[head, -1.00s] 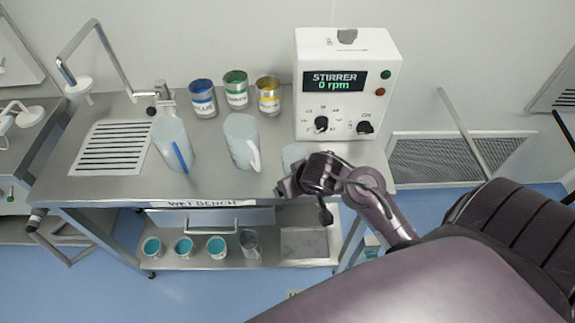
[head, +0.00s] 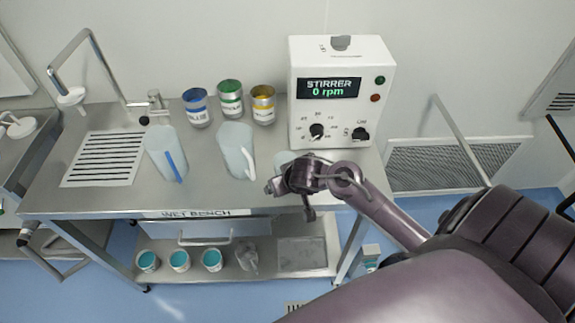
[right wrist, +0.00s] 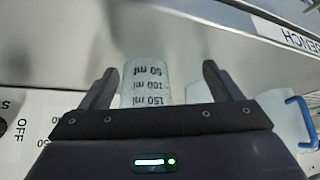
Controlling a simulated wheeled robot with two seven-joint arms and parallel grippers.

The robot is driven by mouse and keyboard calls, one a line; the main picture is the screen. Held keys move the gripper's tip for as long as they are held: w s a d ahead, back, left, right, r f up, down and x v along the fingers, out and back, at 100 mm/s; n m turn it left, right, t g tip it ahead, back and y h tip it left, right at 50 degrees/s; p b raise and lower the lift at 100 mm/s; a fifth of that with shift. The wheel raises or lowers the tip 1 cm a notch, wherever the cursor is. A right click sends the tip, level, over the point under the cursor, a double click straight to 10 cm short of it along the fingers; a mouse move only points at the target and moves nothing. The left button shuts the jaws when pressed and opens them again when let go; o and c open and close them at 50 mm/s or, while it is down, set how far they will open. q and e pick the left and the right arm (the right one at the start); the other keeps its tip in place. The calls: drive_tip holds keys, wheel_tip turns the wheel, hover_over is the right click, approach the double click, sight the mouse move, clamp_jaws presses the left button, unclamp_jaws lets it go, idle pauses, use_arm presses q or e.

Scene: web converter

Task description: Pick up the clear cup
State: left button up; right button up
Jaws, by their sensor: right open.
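A clear cup (right wrist: 146,78) with black ml markings stands between the two fingers of my right gripper (right wrist: 155,80) in the right wrist view. The fingers are open, with a visible gap on each side of the cup. In the head view the cup (head: 284,159) shows only partly, on the bench top in front of the stirrer. My right gripper (head: 272,187) and wrist hide most of it there. My left gripper is not in view.
The stirrer box (head: 340,85) stands close behind the cup. A white-handled jug (head: 237,150) and a blue-handled jug (head: 165,152) stand to the left, with several paint cans (head: 230,98) behind. Teal-filled cups (head: 180,261) and another clear beaker (head: 246,258) are on the lower shelf.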

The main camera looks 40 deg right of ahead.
clamp_jaws()
idle(0.5)
drive_tip(key=c, duration=1.8)
unclamp_jaws()
drive_tip(key=o, duration=1.8)
